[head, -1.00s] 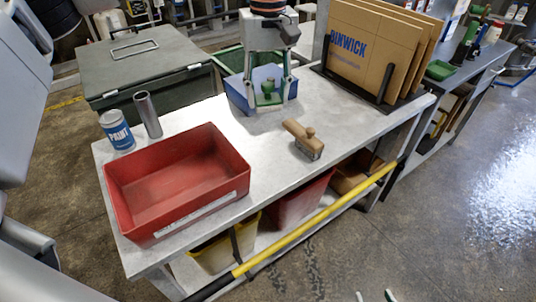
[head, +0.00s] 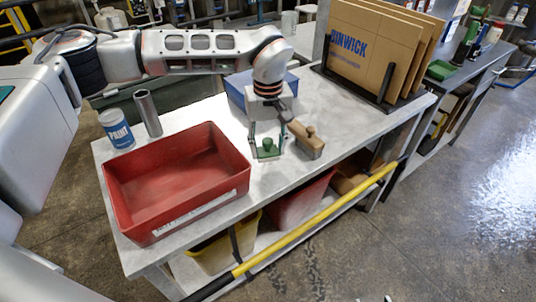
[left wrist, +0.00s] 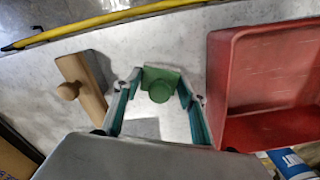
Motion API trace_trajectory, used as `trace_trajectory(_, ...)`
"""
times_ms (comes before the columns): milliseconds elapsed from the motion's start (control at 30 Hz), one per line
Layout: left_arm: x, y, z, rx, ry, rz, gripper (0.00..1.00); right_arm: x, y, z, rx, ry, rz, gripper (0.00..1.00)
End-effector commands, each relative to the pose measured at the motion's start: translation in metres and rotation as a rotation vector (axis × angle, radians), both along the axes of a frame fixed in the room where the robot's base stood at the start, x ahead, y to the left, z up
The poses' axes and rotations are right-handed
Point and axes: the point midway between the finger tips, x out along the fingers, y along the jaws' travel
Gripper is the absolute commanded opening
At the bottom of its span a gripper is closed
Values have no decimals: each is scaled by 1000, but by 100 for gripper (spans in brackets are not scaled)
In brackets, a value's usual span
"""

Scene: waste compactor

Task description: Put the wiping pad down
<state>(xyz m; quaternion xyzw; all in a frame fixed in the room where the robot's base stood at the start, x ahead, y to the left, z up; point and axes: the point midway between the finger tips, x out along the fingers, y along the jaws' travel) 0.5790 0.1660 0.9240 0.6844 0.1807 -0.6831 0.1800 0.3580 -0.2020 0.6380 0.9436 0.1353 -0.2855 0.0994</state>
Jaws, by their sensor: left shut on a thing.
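The wiping pad is a small green block with a round green knob (head: 268,149), low at the worktable's (head: 215,112) front half. My left gripper (head: 267,142) points down with its fingers on either side of the pad and is shut on it. In the left wrist view the pad (left wrist: 160,88) sits between the fingertips (left wrist: 158,92). I cannot tell whether its underside touches the tabletop. Only a tiny pale tip, perhaps of my right gripper (head: 388,298), shows at the bottom edge.
A wooden brush (head: 308,141) lies close to the right of the pad. A red bin (head: 178,180) stands to the left, with a paint can (head: 117,130) and metal tube (head: 148,115). A blue box (head: 236,88) and cardboard sheets (head: 362,50) are behind. A yellow bar (head: 320,220) runs along the front.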

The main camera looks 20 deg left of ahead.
Motion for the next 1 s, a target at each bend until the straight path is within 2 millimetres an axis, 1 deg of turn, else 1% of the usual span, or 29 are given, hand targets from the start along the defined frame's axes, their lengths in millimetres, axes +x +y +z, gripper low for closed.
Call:
trace_trajectory(33, -1, 0, -10, 0, 4, 0, 16, 0, 0, -1, 0, 1, 0, 47)
trace_trajectory(100, -1, 0, -20, -1, 4, -1, 16, -1, 0, -2, -1, 2, 0, 47)
trace_trajectory(200, -1, 0, -30, -1, 3, 0, 16, -1, 0, -3, -1, 4, 0, 47)
trace_trajectory(467, 0, 0, -31, 0, 1, 0, 16, -3, 0, -7, -2, 11, 0, 47)
trace_trajectory(600, 0, 0, -35, 0, 1, -1, 16, -3, -1, -7, -2, 11, 0, 47)
trace_trajectory(633, 0, 0, -35, 0, 1, 0, 49, -3, -1, -7, -2, 11, 0, 47)
trace_trajectory(667, 0, 0, -34, 0, 1, 0, 56, -3, -1, -7, -2, 11, 0, 47)
trace_trajectory(700, 0, 0, -34, 0, 1, 0, 58, -3, -1, -7, -2, 11, 0, 47)
trace_trajectory(1000, 0, 0, -34, 0, 1, 0, 58, -2, 0, -5, -2, 7, 0, 47)
